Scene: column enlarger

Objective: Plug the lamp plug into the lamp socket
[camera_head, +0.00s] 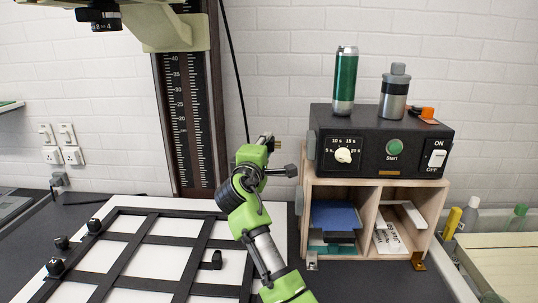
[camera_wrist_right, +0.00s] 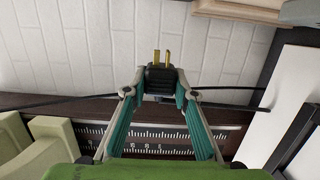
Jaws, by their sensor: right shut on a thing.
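The lamp plug (camera_wrist_right: 160,79) is black with brass prongs. In the right wrist view my right gripper (camera_wrist_right: 158,93) is shut on it, and the prongs point away from the fingers toward the white brick wall. In the head view my right gripper (camera_head: 266,141) is in front of the wall, between the enlarger column and the timer box, and the plug is small there. A black cord (camera_head: 236,75) hangs down toward it. A grey fitting (camera_head: 311,145) sits on the timer box's left side; I cannot tell whether it is the lamp socket. My left gripper is out of view.
The black timer box (camera_head: 375,122) stands on a wooden shelf unit (camera_head: 370,184), with a green can (camera_head: 344,82) and grey bottle (camera_head: 395,92) on top. The ruled column (camera_head: 190,115) rises left of my gripper. Wall sockets (camera_head: 62,156) are at far left. A black-framed easel (camera_head: 125,234) covers the front left.

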